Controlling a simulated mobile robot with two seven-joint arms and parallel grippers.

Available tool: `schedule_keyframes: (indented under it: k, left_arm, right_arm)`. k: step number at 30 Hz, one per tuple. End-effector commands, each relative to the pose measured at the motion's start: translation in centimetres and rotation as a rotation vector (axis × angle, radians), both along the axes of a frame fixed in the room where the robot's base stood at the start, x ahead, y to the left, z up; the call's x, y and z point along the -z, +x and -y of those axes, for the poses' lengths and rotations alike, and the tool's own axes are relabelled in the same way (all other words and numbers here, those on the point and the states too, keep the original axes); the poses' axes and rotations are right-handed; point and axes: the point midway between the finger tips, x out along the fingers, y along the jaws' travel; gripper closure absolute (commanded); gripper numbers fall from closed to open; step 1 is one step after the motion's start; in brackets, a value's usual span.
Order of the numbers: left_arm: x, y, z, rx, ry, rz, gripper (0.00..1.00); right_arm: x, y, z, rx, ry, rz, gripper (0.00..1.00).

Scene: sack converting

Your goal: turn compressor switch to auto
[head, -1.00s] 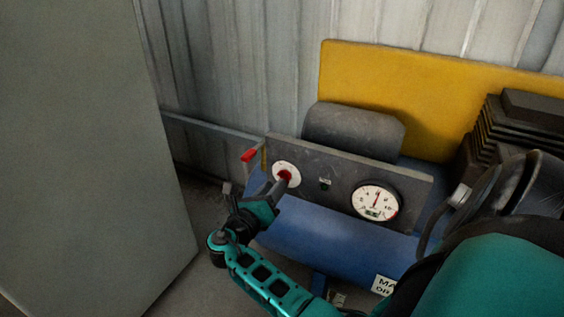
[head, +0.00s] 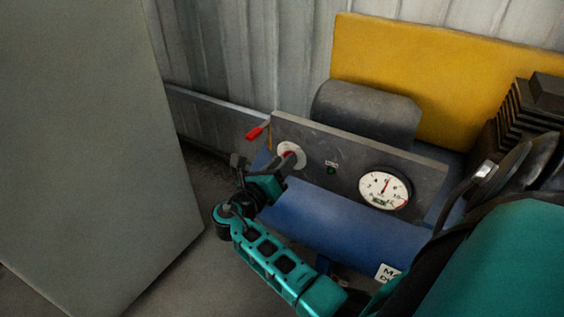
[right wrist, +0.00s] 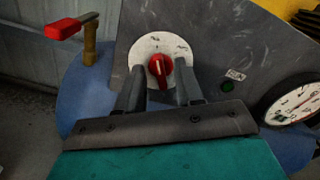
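The compressor switch is a red knob (right wrist: 159,68) with a white pointer line on a round white dial (right wrist: 144,47). The dial also shows in the head view (head: 285,149), where my gripper hides most of the knob. The dial's lettering is too small to read. The knob's pointer line looks near upright in the right wrist view. My right gripper (right wrist: 158,70) is at the switch, its two fingers apart, one on each side of the knob. Narrow gaps seem to show beside the knob; contact cannot be told. My left gripper is not in view.
The grey panel (head: 330,150) also bears a pressure gauge (head: 385,189) and a small green lamp (head: 331,170). A red-handled lever (head: 257,132) sticks out left of the panel. A blue tank (head: 330,225) lies below. A large grey cabinet (head: 90,150) stands at left.

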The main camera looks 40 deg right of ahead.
Motion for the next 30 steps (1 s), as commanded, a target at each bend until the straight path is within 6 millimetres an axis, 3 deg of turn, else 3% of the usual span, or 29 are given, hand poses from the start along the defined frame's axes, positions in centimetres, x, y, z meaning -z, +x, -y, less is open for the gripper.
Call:
schedule_keyframes:
  k: [2, 13, 30]
  left_arm:
    - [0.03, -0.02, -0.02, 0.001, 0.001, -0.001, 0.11]
    - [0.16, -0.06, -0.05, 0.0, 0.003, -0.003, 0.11]
    - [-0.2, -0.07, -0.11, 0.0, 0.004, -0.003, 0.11]
  right_arm:
    - [-0.01, 0.0, 0.0, 0.0, 0.0, 0.0, 0.65]
    - [0.0, -0.01, 0.02, 0.0, 0.0, 0.0, 1.0]
    - [-0.13, -0.03, 0.06, 0.0, 0.016, 0.06, 1.0]
